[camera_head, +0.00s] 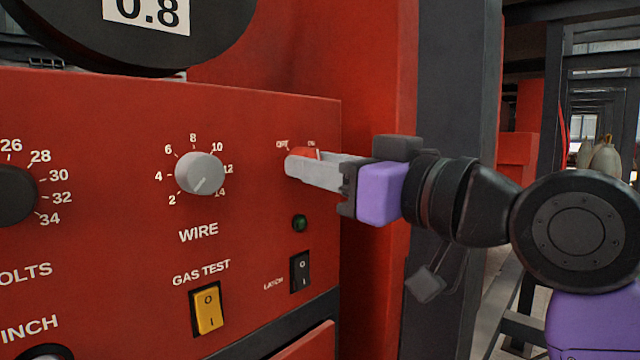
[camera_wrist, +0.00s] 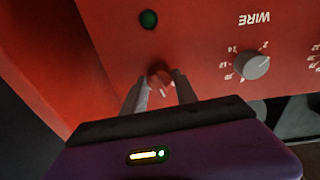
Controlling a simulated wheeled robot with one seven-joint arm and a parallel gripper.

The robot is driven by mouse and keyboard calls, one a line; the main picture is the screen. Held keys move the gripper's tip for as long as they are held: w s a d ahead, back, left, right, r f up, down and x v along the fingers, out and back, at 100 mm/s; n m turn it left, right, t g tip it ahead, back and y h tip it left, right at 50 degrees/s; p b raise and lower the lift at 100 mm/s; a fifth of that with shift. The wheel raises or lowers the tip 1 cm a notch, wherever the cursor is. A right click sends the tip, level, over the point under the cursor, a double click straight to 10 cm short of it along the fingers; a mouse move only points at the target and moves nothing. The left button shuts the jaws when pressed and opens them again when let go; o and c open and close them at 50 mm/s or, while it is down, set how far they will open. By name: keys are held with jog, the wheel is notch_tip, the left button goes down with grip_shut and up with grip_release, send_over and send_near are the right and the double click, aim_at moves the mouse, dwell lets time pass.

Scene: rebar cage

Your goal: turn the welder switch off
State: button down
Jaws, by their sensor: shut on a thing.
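The red welder panel (camera_head: 120,130) fills the left of the head view. Which way the knob points is hard to tell. A dark green lamp (camera_head: 299,223) is below the knob; it also shows in the wrist view (camera_wrist: 148,19).
The grey WIRE knob (camera_head: 200,174) is left of my gripper. A yellow GAS TEST rocker (camera_head: 207,308) and a black LATCH rocker (camera_head: 300,271) are lower down. A dark post (camera_head: 455,90) stands behind my wrist. A black spool (camera_head: 150,35) overhangs the top left.

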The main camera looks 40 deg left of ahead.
jog(key=n+g+b, duration=0.1)
jog(key=n+b, duration=0.2)
jog(key=n, duration=0.3)
jog(key=shift+w+f+n, duration=0.1)
jog(key=shift+n, duration=0.2)
dwell(0.4)
jog(key=c, duration=1)
grip_release()
jog(key=shift+o, duration=0.2)
jog(key=shift+d, duration=0.15)
jog(key=d+b, duration=0.1)
jog(key=d, duration=0.6)
jog(key=shift+s+d+f, duration=0.25)
jog(key=shift+s+f, duration=0.1)
jog(key=shift+d, duration=0.1)
